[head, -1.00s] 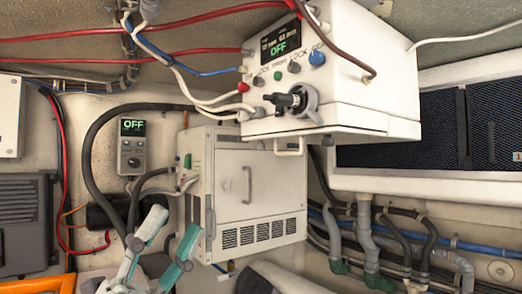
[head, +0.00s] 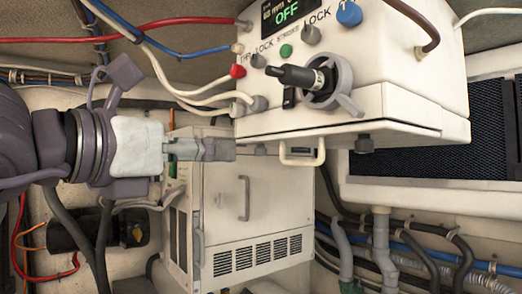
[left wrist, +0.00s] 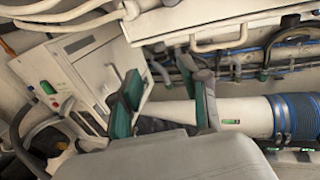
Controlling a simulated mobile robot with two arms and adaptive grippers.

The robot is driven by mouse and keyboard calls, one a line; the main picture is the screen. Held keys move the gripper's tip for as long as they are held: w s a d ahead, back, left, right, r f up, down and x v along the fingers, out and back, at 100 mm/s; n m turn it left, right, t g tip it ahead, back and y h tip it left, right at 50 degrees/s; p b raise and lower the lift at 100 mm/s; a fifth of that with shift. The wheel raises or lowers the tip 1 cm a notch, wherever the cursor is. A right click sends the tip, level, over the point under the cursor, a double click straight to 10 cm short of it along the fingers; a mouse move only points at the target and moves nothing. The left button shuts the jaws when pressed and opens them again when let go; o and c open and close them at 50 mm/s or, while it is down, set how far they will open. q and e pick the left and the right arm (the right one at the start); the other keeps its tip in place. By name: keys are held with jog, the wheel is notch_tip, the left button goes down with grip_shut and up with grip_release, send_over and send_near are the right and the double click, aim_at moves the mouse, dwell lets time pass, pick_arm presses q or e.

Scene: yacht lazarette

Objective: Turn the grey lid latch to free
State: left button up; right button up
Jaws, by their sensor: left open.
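The white upper box (head: 350,112) has a lid seam along its bottom front edge. My right gripper is out of view.
A white vented cabinet (head: 262,218) stands below the upper box, close to my left gripper. Red, blue and white cables (head: 160,65) run left of the box. Pipes and hoses (head: 382,245) fill the lower right, under a dark mesh panel (head: 425,130).

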aim_at(257, 153)
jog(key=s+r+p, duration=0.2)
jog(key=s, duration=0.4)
pick_arm(q)
jog(key=x, duration=0.6)
jog(key=shift+s+d+r, duration=0.1)
jog(key=shift+s+r, duration=0.05)
jog(key=shift+s, duration=0.05)
jog(key=p+x, duration=0.2)
jog(key=x, duration=0.2)
jog(key=shift+w, duration=0.45)
jog(key=shift+w+d, duration=0.2)
jog(key=shift+d, duration=0.15)
jog(key=shift+w+d+f, duration=0.1)
jog(key=shift+w+f, duration=0.05)
jog(key=shift+f, duration=0.05)
jog(key=shift+w, duration=0.1)
jog(key=shift+c, duration=0.3)
grip_shut()
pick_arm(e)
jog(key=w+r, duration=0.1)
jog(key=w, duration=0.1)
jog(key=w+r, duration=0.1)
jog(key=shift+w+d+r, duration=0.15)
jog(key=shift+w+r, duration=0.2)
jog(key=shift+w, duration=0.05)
